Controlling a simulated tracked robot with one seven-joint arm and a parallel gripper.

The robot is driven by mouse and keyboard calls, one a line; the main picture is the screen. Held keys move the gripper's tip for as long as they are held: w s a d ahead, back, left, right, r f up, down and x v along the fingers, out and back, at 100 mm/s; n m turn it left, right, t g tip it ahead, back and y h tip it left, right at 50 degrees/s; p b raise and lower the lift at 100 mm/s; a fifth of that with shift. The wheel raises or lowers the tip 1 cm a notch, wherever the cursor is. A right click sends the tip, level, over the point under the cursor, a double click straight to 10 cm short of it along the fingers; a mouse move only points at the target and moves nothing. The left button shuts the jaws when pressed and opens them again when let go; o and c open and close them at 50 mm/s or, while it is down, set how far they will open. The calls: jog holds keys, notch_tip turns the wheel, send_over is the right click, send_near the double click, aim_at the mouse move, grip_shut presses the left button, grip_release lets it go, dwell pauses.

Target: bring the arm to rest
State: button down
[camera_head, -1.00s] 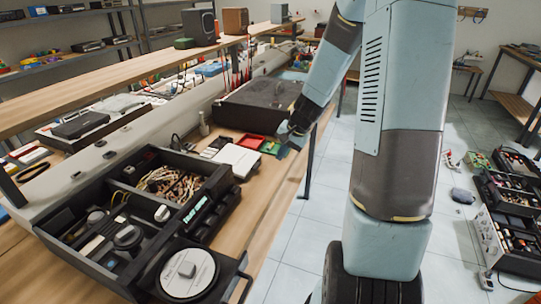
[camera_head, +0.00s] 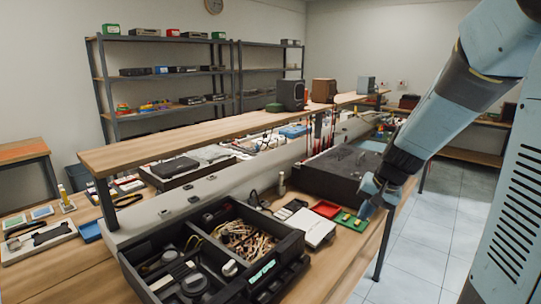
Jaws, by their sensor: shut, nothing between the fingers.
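My gripper (camera_head: 368,197) is at the lower end of my blue-grey arm (camera_head: 440,110), which reaches in from the upper right. It is over the right edge of the wooden workbench (camera_head: 345,262), by a green circuit board (camera_head: 349,221). It is small in this view; its fingers are together with nothing visible between them. I cannot tell whether it touches the board.
A black compartment case (camera_head: 290,243) with wires stands on the bench. A white box (camera_head: 316,229), a red tray (camera_head: 325,209) and a large black case (camera_head: 335,172) are near my gripper. A raised shelf (camera_head: 210,130) runs along the bench. Tiled floor (camera_head: 440,215) at right is clear.

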jog(key=s+a+r+n+t+h, duration=0.1)
jog(key=s+r+n, duration=0.1)
jog(key=s+r, duration=0.5)
jog(key=s+a+r+n+t+h, duration=0.1)
jog(key=s+r, duration=0.5)
jog(key=s, duration=0.6)
jog(key=shift+s+r+n, duration=0.15)
jog(key=shift+r+n, duration=0.2)
jog(key=shift+n, duration=0.55)
